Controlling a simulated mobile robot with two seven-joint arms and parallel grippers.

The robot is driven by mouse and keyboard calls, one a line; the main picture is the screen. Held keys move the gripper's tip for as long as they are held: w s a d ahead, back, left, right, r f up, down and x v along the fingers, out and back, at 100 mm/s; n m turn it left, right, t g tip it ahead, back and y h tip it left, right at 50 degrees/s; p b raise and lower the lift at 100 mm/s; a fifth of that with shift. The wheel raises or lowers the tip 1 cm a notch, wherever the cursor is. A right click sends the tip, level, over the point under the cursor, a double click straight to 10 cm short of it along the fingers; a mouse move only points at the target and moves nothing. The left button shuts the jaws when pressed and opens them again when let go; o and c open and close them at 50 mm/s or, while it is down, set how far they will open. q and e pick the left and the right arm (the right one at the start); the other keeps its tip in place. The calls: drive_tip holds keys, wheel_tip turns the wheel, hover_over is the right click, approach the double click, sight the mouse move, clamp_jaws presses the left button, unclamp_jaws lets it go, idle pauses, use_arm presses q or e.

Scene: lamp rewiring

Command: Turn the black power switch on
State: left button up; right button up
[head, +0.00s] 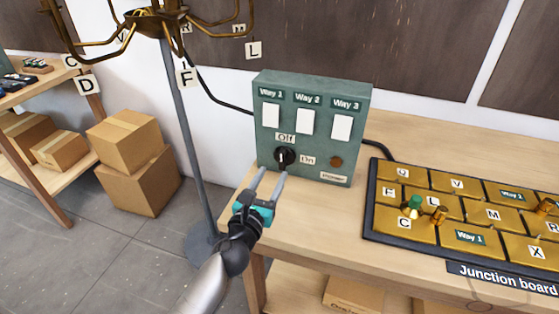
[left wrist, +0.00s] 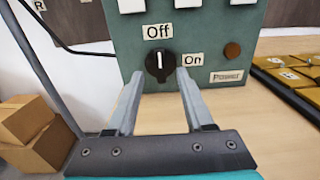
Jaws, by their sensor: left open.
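The black power switch (head: 284,158) is a round knob low on the front of the green switch box (head: 310,83). In the left wrist view the knob (left wrist: 160,66) has its white mark pointing up, at the "Off" label (left wrist: 157,31). The "On" label (left wrist: 193,59) is to its right. My left gripper (head: 272,174) is open, with its fingertips just in front of the knob, one at each lower side. I cannot tell whether they touch it. My right gripper is not in view.
The box stands on a wooden table (head: 418,140) and carries three white rockers and a brown round lamp (head: 336,163). The junction board (head: 376,232) lies to the right. A lamp pole (head: 186,150) stands to the left, near cardboard boxes (head: 140,190).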

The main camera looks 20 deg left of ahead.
sight(281, 158)
use_arm(q)
drive_tip(key=shift+w+d+b, duration=0.1)
drive_tip(key=shift+w+b, duration=0.45)
drive_tip(key=shift+w, duration=2.85)
clamp_jaws()
